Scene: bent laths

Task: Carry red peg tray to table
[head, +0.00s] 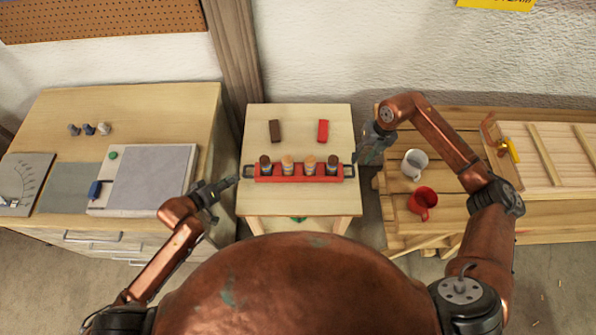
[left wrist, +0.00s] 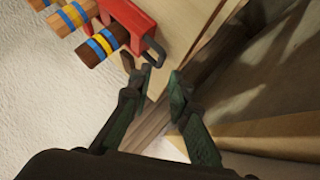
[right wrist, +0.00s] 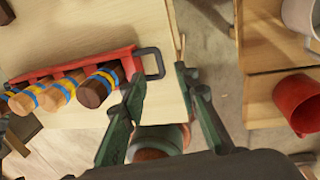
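The red peg tray (head: 300,178) stands on a small light-wood stand (head: 300,117) in the middle. It holds several wooden pegs with blue and yellow bands and has a dark handle at each end. My left gripper (head: 234,181) is open just left of the tray; its fingertips (left wrist: 158,75) are close to the left handle (left wrist: 154,50), apparently not around it. My right gripper (head: 368,154) is open beyond the tray's right end; its fingertips (right wrist: 160,78) are near the right handle (right wrist: 153,62). I cannot tell whether they touch it.
A dark brown block (head: 275,130) and a red block (head: 323,130) lie behind the tray. A drawer cabinet (head: 140,98) with boards and small items stands left. A slatted wooden bench (head: 445,150) at right bears a white mug (head: 414,164) and a red mug (head: 422,203).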

